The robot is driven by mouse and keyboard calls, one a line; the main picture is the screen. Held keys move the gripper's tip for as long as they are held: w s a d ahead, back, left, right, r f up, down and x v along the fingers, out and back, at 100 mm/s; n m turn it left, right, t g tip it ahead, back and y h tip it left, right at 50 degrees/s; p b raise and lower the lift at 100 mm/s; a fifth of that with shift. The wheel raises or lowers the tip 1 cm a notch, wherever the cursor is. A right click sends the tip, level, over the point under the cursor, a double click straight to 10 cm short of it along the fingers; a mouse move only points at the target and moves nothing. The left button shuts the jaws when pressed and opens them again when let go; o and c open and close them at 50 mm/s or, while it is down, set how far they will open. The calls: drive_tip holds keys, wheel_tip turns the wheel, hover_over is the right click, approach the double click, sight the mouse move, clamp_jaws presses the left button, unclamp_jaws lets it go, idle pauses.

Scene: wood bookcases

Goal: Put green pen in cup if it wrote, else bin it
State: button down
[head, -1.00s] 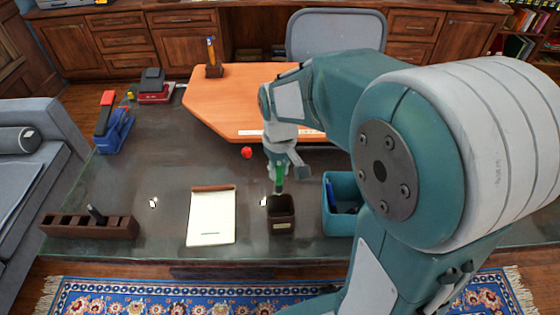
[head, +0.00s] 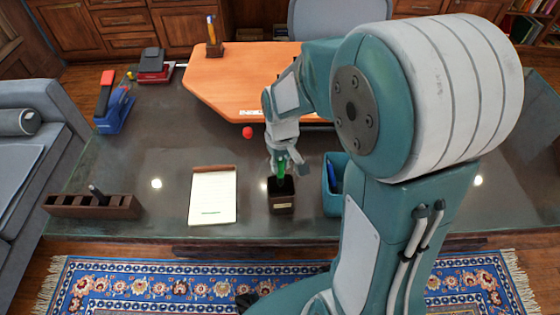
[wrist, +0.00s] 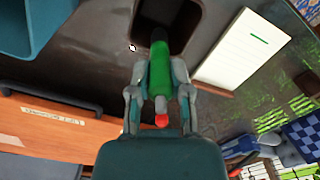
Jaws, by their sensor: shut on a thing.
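My gripper (head: 281,168) is shut on the green pen (wrist: 160,72), which also shows in the head view (head: 281,172). The pen points down at the dark brown square cup (head: 281,205). In the wrist view its dark lower end overlaps the opening of the cup (wrist: 197,22); I cannot tell how deep it is. The white notepad (head: 213,190) lies left of the cup with a short green mark near its lower edge. The mark also shows on the notepad in the wrist view (wrist: 240,52). The teal bin (head: 331,208) stands right of the cup with something blue inside.
A wooden holder (head: 95,206) with a dark pen stands at the left. A red ball (head: 247,132) lies behind the notepad. A blue stapler-like thing (head: 115,110) and an orange desk board (head: 225,95) are farther back.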

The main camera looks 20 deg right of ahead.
drive_tip(key=shift+c, duration=2.4)
unclamp_jaws()
wheel_tip(320, 180, up, 12)
drive_tip(key=shift+d, duration=0.1)
drive_tip(key=s+r+m+t, duration=0.1)
drive_tip(key=s+r+t, duration=0.1)
drive_tip(key=s, duration=0.5)
drive_tip(key=s+r+m+t, duration=0.1)
drive_tip(key=s+r+t, duration=0.2)
drive_tip(key=s, duration=0.4)
drive_tip(key=shift+s+t, duration=0.15)
drive_tip(key=shift+t, duration=0.15)
